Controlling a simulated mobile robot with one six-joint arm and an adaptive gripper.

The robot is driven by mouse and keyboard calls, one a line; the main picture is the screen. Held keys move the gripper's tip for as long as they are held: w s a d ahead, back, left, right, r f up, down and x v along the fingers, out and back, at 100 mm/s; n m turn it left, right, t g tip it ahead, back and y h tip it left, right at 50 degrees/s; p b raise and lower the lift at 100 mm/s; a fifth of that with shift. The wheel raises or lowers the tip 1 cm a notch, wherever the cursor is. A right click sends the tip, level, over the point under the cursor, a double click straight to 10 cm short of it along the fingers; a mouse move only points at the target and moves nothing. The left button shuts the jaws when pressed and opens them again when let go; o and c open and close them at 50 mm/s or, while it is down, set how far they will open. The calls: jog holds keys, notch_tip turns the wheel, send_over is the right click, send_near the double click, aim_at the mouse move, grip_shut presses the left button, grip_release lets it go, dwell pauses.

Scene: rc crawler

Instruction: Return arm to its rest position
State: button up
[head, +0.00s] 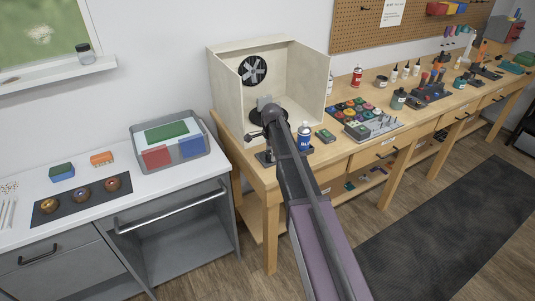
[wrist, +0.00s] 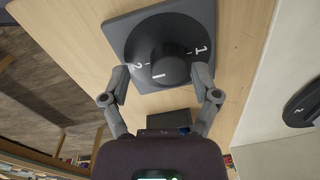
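My arm (head: 308,210) reaches from the bottom of the head view to the workbench, in front of the spray booth (head: 319,90). In the wrist view my gripper (wrist: 162,73) is open and empty. Its two fingers are spread on either side of a black round dial (wrist: 172,66) marked 1 and 2, with gaps between the fingertips and the raised knob. The dial sits on a grey square plate (wrist: 116,26) on the wooden bench. In the head view my gripper's fingers are small and partly hidden by the arm.
Paint pots (head: 352,110) and bottles stand further right. A grey counter with a tray (head: 201,160) is at left.

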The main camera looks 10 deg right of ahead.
jog(key=shift+w+a, duration=0.1)
jog(key=shift+w, duration=0.05)
jog(key=shift+w, duration=0.1)
dwell(0.3)
